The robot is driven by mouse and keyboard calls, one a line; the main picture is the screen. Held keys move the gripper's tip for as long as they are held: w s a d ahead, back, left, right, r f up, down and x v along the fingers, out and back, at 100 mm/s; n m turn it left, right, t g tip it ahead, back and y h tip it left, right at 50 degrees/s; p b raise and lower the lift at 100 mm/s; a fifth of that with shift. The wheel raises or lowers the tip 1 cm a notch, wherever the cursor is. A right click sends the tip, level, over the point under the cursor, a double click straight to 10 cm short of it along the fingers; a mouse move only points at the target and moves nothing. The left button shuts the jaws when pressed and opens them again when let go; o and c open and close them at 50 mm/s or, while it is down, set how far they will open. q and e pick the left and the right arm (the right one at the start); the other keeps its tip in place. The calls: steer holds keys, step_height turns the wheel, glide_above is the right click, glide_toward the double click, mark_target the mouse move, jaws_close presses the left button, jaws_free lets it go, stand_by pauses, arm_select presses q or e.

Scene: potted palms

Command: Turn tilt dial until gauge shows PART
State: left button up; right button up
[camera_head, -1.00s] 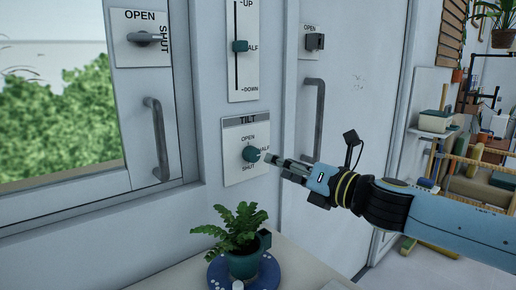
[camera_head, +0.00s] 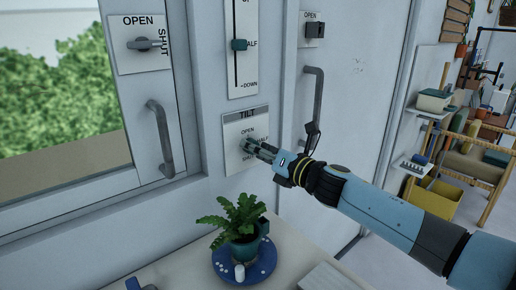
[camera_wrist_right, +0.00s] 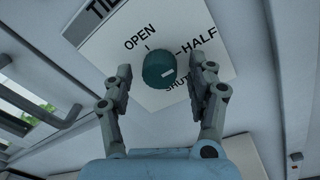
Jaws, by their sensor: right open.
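The tilt dial (camera_wrist_right: 155,64) is a dark teal knob on a white plate (camera_head: 232,160) marked TILT, with OPEN, HALF and SHUT around it. In the right wrist view its white mark points to the lower right, between HALF and SHUT. My right gripper (camera_wrist_right: 167,72) is open, one finger on each side of the dial, with visible gaps. In the head view the right gripper (camera_head: 254,147) reaches the plate from the right and largely hides the dial. I see no gauge reading PART. My left gripper is not in view.
A window handle (camera_head: 160,138) is to the left, a door handle (camera_head: 313,100) to the right. Below, a potted fern (camera_head: 240,220) stands on a blue saucer (camera_head: 219,272) on a table.

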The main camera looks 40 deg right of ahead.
steer(key=c, duration=1.1)
steer(key=shift+c, duration=0.2)
steer(key=shift+m, duration=0.5)
steer(key=shift+f+m+t+h+p, duration=0.15)
steer(key=shift+m+h+p, duration=0.25)
steer(key=shift+m, duration=4)
steer(key=shift+r+m+t+h+p, duration=0.1)
steer(key=shift+m+t+h+p, duration=0.2)
steer(key=shift+m, duration=4.1)
steer(key=shift+f, duration=0.1)
steer(key=o, duration=1.1)
